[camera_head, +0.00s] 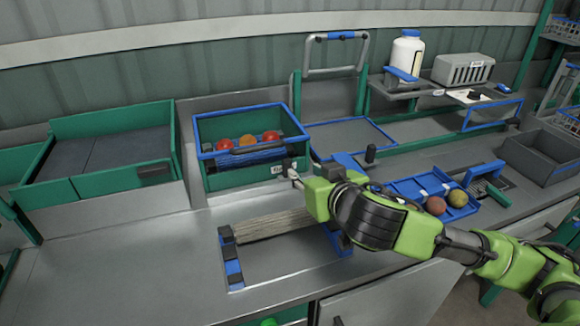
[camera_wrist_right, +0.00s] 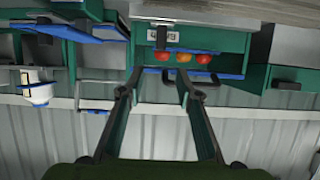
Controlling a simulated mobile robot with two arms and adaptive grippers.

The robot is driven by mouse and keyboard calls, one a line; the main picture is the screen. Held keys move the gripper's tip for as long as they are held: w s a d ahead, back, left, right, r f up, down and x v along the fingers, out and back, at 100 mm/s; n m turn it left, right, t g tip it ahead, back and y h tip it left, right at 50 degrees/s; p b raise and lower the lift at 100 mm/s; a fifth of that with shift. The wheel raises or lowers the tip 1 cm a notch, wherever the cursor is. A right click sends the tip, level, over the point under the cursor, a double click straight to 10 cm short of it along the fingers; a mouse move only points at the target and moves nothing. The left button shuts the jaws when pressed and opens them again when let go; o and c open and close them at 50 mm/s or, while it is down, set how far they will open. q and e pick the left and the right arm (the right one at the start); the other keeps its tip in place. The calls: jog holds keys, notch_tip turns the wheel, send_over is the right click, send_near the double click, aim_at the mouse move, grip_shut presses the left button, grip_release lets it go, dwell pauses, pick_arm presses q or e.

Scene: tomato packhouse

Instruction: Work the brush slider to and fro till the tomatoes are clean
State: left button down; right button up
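Two red tomatoes (camera_head: 270,136) (camera_head: 223,145) and an orange one (camera_head: 248,140) sit in a row in the green box with a blue rim (camera_head: 235,180). The blue brush slider (camera_head: 250,158), with a dark bar along it, lies across the box in front of them. In the right wrist view the tomatoes (camera_wrist_right: 183,56) appear upside down beyond my fingers. My right gripper (camera_head: 291,168) is at the box's front right corner; in its wrist view its two fingers (camera_wrist_right: 161,76) are apart with nothing held between them. My left gripper is out of view.
A wooden-topped roller or brush (camera_head: 270,225) lies in a blue frame in front of the box. A blue tray (camera_head: 415,188) with round fruit is at the right, near my right arm. A green bin (camera_head: 120,180) stands left. The steel counter at front left is clear.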

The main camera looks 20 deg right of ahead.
aim_at(288, 161)
jog(key=x, duration=1.2)
jog(key=shift+w+a+f+p, duration=0.1)
jog(key=shift+w+f+p, duration=0.05)
jog(key=shift+p, duration=0.2)
grip_shut()
